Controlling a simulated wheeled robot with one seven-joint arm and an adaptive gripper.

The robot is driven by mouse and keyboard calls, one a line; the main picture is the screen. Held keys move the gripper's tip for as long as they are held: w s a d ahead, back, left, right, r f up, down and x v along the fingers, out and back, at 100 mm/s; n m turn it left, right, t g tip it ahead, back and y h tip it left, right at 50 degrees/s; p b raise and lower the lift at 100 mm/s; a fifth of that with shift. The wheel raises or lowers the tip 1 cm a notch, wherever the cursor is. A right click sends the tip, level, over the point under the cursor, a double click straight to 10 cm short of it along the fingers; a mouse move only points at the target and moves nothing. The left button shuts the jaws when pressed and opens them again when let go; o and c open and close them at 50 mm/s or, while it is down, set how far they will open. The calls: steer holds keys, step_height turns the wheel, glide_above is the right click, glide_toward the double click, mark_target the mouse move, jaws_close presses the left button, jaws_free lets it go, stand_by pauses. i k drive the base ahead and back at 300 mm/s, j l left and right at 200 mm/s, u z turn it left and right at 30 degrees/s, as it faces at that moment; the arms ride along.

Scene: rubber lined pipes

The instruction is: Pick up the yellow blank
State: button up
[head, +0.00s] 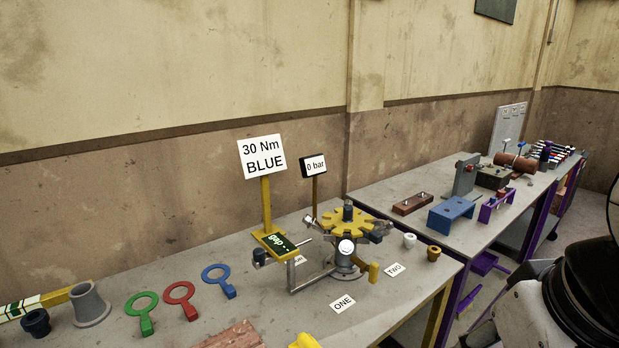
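A yellow piece (305,341) shows at the bottom edge on the near bench, mostly cut off by the frame. It may be the yellow blank, but I cannot tell its full shape. A yellow lobed plate (345,219) sits on top of the grey pipe fixture (347,259). My gripper is not in view. Black and white parts of my arm (543,312) show at the lower right, away from the bench objects.
Green (142,310), red (180,297) and blue (217,279) ring-ended tools lie left on the near bench (245,308). The "30 Nm BLUE" sign (262,158) rises behind the fixture. A second bench (440,222) stands right.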

mark_target(347, 219)
steer(key=i+l+u, duration=0.4)
steer(key=l, duration=0.25)
steer(key=i+l+u, duration=0.2)
steer(key=i+l, duration=0.15)
steer(key=i+l+u, duration=0.25)
steer(key=l, duration=0.25)
steer(key=k, duration=0.05)
